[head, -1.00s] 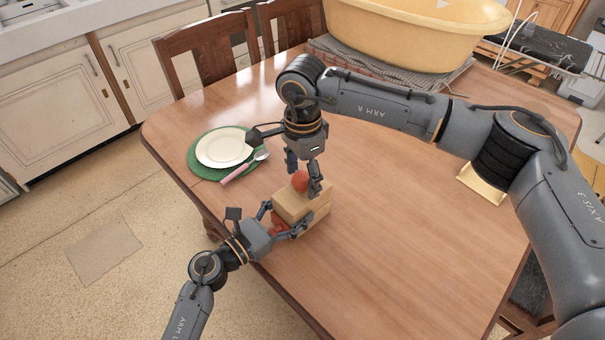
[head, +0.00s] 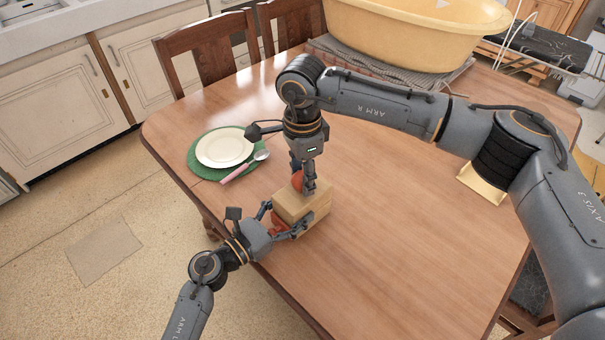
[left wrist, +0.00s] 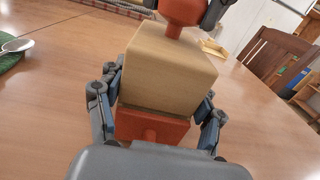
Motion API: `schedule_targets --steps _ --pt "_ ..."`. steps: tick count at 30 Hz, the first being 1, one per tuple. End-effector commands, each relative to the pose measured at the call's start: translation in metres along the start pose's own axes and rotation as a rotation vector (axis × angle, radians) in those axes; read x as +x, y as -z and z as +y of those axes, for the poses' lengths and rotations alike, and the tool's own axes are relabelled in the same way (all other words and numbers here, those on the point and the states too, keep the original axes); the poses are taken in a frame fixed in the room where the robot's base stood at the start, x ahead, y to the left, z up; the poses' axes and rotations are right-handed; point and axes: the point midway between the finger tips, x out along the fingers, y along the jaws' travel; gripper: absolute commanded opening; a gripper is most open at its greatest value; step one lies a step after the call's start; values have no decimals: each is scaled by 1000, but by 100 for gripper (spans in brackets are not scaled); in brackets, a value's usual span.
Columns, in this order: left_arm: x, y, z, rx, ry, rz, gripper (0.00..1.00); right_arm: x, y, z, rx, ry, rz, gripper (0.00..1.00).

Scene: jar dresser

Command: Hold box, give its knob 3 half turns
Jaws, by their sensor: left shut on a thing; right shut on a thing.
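The box is a pale wooden block (head: 313,207) near the table's front left edge, with a red lower part that shows in the left wrist view (left wrist: 152,129). A round red-orange knob (head: 297,181) sits on its top. My left gripper (head: 288,225) is shut on the box, one finger on each side, as the left wrist view also shows (left wrist: 160,125). My right gripper (head: 304,180) comes down from above and is shut on the knob. Its fingers hide part of the knob.
A yellow basin (head: 415,35) stands on a grey cloth at the back.

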Motion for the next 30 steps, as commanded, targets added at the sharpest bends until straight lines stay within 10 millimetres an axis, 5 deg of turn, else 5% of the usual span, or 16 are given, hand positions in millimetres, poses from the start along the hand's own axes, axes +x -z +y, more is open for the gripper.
schedule_targets --steps 30 --pt "0 0 0 1 0 0 17 0 0 0 946 0 -1 11"
